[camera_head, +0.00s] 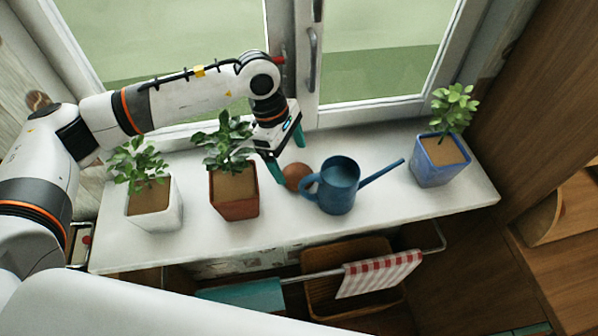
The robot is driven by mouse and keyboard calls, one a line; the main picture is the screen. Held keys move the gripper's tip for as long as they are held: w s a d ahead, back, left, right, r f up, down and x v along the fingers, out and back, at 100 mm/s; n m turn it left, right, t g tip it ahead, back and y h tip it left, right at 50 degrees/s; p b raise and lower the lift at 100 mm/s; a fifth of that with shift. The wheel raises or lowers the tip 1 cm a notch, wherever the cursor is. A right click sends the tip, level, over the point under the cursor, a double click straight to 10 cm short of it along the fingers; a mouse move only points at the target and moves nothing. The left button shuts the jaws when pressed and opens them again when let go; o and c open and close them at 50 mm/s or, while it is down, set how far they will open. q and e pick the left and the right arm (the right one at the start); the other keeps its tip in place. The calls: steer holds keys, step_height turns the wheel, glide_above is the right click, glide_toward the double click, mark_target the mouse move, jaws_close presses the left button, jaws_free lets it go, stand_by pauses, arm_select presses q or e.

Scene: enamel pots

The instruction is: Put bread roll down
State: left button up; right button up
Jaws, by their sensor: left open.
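The bread roll (296,176) is a small round brown thing on the white windowsill (380,215). It sits between the reddish-brown plant pot and the blue watering can, close to the can's handle. My left gripper (288,157) has teal fingers and is open above and around the roll's left and back sides. One finger reaches down beside the roll, the other stands farther back and higher. Whether a finger touches the roll I cannot tell. My right gripper is not in view.
A blue watering can (338,187) stands just right of the roll. A reddish-brown pot (234,196) and a white pot (154,208) with plants stand left, a blue pot (440,162) right. Below the sill are a checked cloth (378,273) on a rail and a basket (325,298).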

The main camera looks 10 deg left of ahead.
mark_target(296, 171)
arm_select(q)
steer(key=p+x, duration=0.2)
steer(key=x, duration=0.2)
steer(key=shift+d+f, duration=0.15)
steer(key=shift+f, duration=0.3)
steer(key=c, duration=1.1)
